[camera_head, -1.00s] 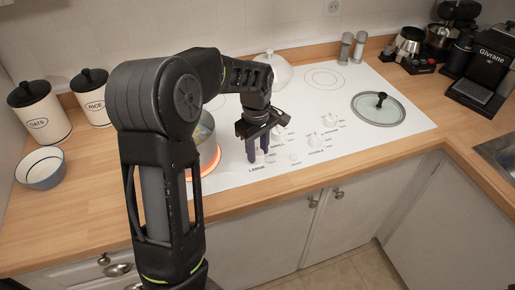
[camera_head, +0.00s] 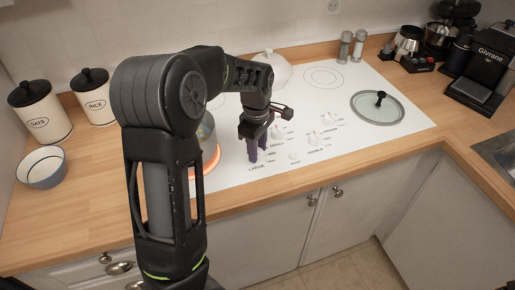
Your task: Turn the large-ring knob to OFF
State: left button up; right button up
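The white stovetop (camera_head: 232,174) has a front row of white knobs with printed labels. My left gripper (camera_head: 257,150) points down over the knob spot behind the word LARGE, its two dark fingers close together. The large-ring knob is hidden at the fingers, so its pointer and the grip on it cannot be made out. A pot (camera_head: 205,130) stands on the left ring (camera_head: 213,164), which glows orange-red; my arm covers much of both. My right gripper is not in view.
Other knobs (camera_head: 314,138) sit right of the gripper, with one (camera_head: 277,131) close behind it. A glass lid (camera_head: 378,107) lies at the right of the stovetop. A white lidded dish (camera_head: 277,70) is behind. Canisters and a bowl (camera_head: 41,167) stand at left.

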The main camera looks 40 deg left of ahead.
pick_arm(q)
jog(key=o, duration=0.4)
notch_tip(320, 180, up, 8)
jog(key=shift+s+f+b, duration=0.1)
jog(key=shift+s+b, duration=0.05)
jog(key=shift+b, duration=0.35)
dwell(0.5)
